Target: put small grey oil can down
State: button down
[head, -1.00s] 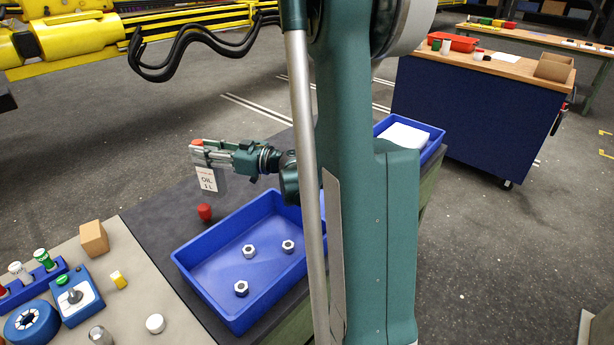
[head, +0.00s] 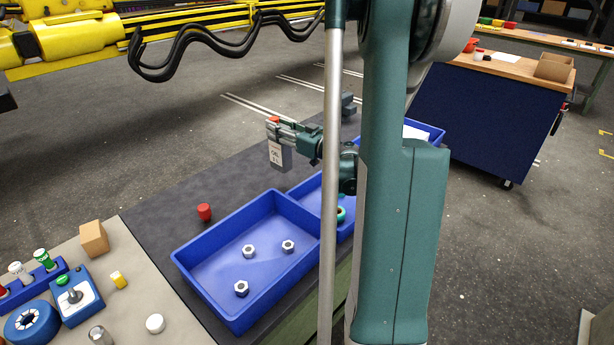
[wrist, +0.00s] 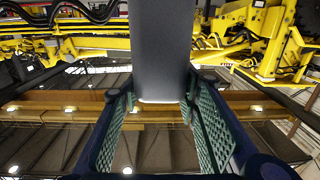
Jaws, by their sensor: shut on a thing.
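The small grey oil can (head: 279,155), with a white label and a red-orange cap, is held upright in my gripper (head: 278,136) in the head view. My gripper is shut on its upper part. The can shows over the dark bench mat (head: 235,178), behind the blue tray of nuts; I cannot tell whether its base touches the mat. In the wrist view the can (wrist: 160,50) is a plain grey face between the two green textured fingers of my gripper (wrist: 160,108).
A blue tray (head: 205,242) with 3 nuts stands in front, with a second blue tray (head: 308,195) beside it, partly hidden by my arm. A red piece (head: 204,212) stands on the mat to the left. A grey block (head: 348,104) is at the back. Bare mat lies left of the can.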

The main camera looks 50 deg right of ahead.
aim_at(286, 149)
jog(key=shift+s+d+h, duration=0.15)
jog(key=shift+s+d, duration=0.1)
jog(key=shift+d, duration=0.25)
jog(key=shift+s+d+h, duration=0.15)
jog(key=shift+s+d, duration=0.05)
jog(key=shift+d, duration=0.3)
notch_tip(286, 149, down, 6)
jog(key=b, duration=0.1)
jog(key=shift+b, duration=0.3)
jog(key=shift+f, duration=0.25)
jog(key=shift+f+b, duration=0.55)
jog(key=shift+f, duration=1.3)
jog(key=c, duration=1.7)
grip_release()
